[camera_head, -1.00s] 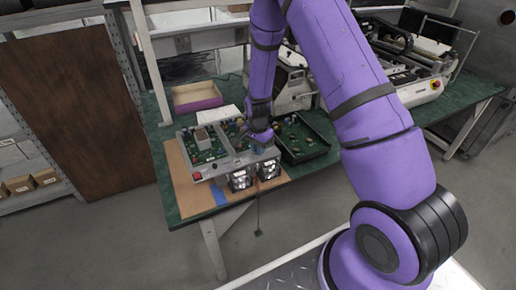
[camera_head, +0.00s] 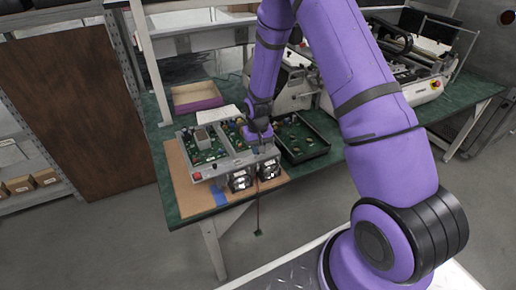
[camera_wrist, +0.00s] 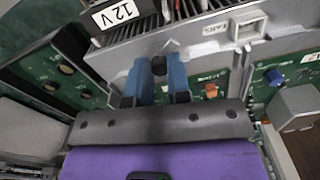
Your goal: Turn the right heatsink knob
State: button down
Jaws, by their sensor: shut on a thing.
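The grey power supply unit (camera_head: 235,162) with green circuit boards lies on the bench. Two heatsinks stick out of its front side, a left one (camera_head: 241,181) and a right one (camera_head: 268,170). My gripper (camera_head: 262,143) reaches down to the unit's front panel above the right heatsink. In the wrist view, my gripper's blue fingers (camera_wrist: 160,80) are shut on a small dark knob (camera_wrist: 159,64) at the grey panel. The fingers cover most of the knob, so its angle cannot be told. A black finned heatsink with a "12 V" label (camera_wrist: 116,13) is beside it.
A brown mat (camera_head: 185,188) lies under the unit, on the green bench (camera_head: 163,137). An open box (camera_head: 195,96) is behind. A white machine (camera_head: 425,88) stands at the back right.

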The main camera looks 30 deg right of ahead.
jog(key=n, duration=1.4)
jog(key=shift+n, duration=0.3)
jog(key=n, duration=0.3)
jog(key=shift+n, duration=0.3)
jog(key=n, duration=0.3)
jog(key=shift+n, duration=0.3)
jog(key=n, duration=0.7)
jog(key=c, duration=1.1)
grip_release()
jog(key=shift+o, duration=0.2)
